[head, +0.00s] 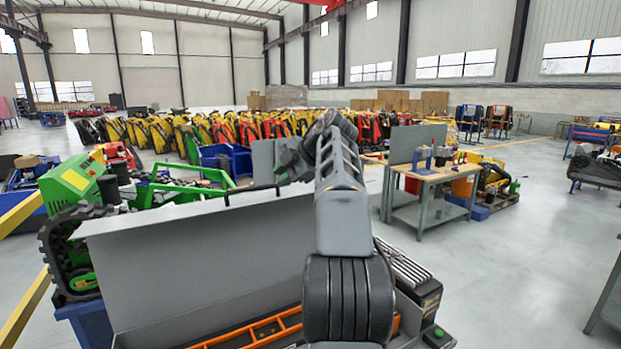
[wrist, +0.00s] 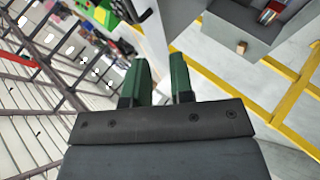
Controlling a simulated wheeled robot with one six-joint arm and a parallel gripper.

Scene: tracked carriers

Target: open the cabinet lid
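A large plain grey panel (head: 200,260) with a thick top edge stands close in front of me in the head view. A pale narrow surface (wrist: 155,40) lies beyond the fingers.
A green tracked machine (head: 72,190) stands at the left. A workbench (head: 430,180) with tools stands right of my arm.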

